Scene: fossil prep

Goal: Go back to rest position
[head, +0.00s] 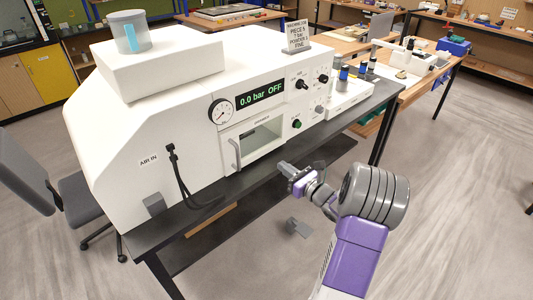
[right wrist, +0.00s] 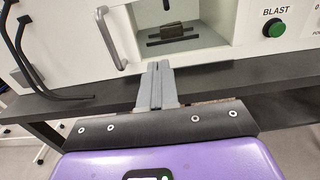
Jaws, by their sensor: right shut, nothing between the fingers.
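My right gripper (head: 284,167) is shut and empty in front of the bench edge, just before the blasting machine. In the right wrist view its closed fingers (right wrist: 155,84) point at the machine's open-looking chamber window. The white blasting machine (head: 185,85) stands on the dark bench, with its display reading 0.0 bar OFF. A small dark block (right wrist: 174,30) sits on a dark rack inside the chamber in the right wrist view. My left gripper does not show in the head view.
The dark bench edge (head: 225,180) runs close to my right gripper. A chamber handle (head: 235,153) and a black hose (head: 177,175) stick out from the machine's front. A grey chair (head: 30,170) stands at the left. The floor at the right is clear.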

